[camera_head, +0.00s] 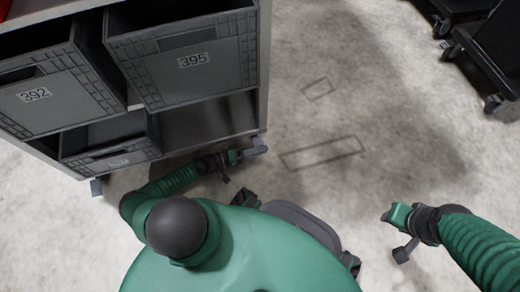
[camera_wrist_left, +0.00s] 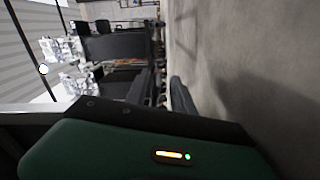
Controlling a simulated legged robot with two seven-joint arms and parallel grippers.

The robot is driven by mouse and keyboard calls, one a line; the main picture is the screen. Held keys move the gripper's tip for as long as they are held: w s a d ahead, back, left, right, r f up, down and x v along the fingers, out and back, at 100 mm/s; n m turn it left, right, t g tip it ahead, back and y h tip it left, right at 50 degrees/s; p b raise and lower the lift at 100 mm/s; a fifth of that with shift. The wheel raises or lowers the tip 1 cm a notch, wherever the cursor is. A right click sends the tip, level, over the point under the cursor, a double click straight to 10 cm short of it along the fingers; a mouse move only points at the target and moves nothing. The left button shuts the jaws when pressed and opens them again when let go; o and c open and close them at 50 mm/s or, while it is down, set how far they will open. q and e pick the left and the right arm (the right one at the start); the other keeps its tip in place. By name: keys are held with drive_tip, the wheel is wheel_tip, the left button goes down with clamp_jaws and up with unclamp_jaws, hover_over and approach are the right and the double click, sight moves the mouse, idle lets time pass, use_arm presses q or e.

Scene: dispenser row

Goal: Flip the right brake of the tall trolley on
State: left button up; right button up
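The tall trolley (camera_head: 262,75) stands at the left in the head view, with grey crates on its shelves. A grey caster part (camera_head: 257,146) shows at its lower right corner; the brake lever itself is too small to make out. My left gripper (camera_head: 246,154) is low, right beside this caster and seemingly against it. Its fingers are too small to tell open from shut or any contact. In the left wrist view only a green and black housing with an orange light shows, no fingertips. My right gripper (camera_head: 396,232) is over bare floor at the right, apart from the trolley.
Crate 395 (camera_head: 190,75) and crate 392 (camera_head: 45,100) sit on the upper shelf, with another crate (camera_head: 110,158) below. A second caster (camera_head: 96,187) is at the trolley's lower left. Dark carts (camera_head: 485,60) stand at the top right. The floor between is clear.

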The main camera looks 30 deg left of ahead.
use_arm(q)
drive_tip(key=shift+r, duration=0.1)
drive_tip(key=shift+a, duration=0.15)
drive_tip(key=p+v, duration=0.3)
drive_tip(key=v, duration=0.4)
drive_tip(key=shift+s+a+r, duration=0.1)
drive_tip(key=shift+s+a, duration=0.15)
drive_tip(key=shift+s, duration=0.05)
drive_tip(key=p+v, duration=0.1)
drive_tip(key=v, duration=0.6)
drive_tip(key=shift+s+a, duration=0.2)
drive_tip(key=shift+s, duration=0.15)
drive_tip(key=shift+s+a, duration=0.35)
drive_tip(key=shift+s, duration=0.1)
drive_tip(key=shift+d+f, duration=0.1)
drive_tip(key=shift+f, duration=0.15)
